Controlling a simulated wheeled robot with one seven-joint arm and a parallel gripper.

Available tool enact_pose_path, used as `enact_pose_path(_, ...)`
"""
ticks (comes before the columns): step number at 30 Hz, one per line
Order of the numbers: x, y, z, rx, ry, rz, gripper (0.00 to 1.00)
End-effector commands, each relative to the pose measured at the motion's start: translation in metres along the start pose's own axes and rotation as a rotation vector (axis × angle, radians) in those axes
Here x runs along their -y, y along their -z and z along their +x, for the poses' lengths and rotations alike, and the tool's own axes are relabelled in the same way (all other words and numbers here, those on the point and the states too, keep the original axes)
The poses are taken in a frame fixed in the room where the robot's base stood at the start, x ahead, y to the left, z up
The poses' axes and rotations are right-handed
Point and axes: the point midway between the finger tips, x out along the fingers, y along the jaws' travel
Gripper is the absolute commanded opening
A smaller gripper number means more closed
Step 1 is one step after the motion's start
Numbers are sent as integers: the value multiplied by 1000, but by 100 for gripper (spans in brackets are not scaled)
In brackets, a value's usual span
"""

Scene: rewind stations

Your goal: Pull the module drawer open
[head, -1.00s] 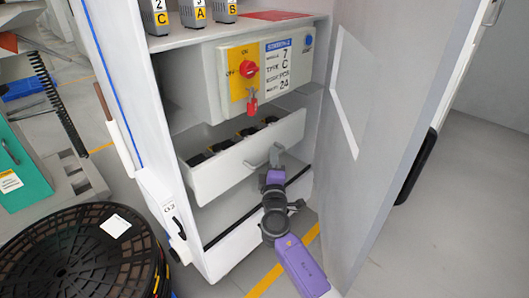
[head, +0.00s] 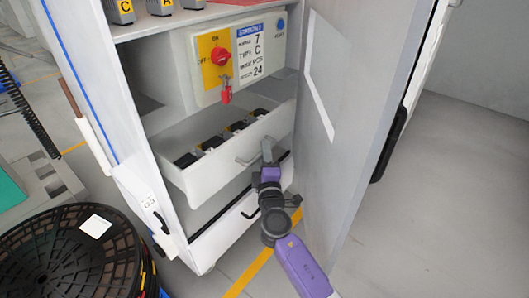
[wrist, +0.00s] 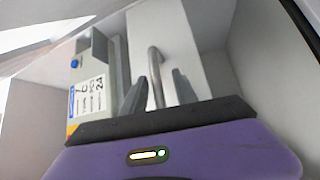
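The module drawer (head: 222,166) is a white drawer in the open cabinet, partly pulled out, with several dark modules (head: 212,143) visible inside. Its grey bar handle (head: 247,160) is on the right part of its front. My gripper (head: 267,153) is at this handle. In the wrist view, the handle (wrist: 154,70) stands between the two dark fingers of my gripper (wrist: 159,90), which are around it. The exact finger contact is hard to see.
The open cabinet door (head: 345,100) stands close to the right of my arm. A panel with a red switch (head: 221,56) is above the drawer, and a lower drawer (head: 225,225) is below. Black reels (head: 70,255) stand at the front left. The floor at right is clear.

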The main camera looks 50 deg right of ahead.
Motion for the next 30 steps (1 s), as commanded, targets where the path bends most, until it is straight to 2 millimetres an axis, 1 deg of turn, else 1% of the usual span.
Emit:
enact_pose_path(8,-2,-1,0,2,-4,0,34)
enact_pose_path(11,-2,-1,-5,2,-3,0,34)
enact_pose_path(14,-1,-1,-18,2,-1,1,34)
enact_pose_path(18,0,-1,-43,1,-1,1,34)
enact_pose_path(22,0,0,-62,1,-1,1,34)
enact_pose_path(27,0,0,-76,1,-1,0,34)
enact_pose_path(30,-1,0,-78,1,-2,0,34)
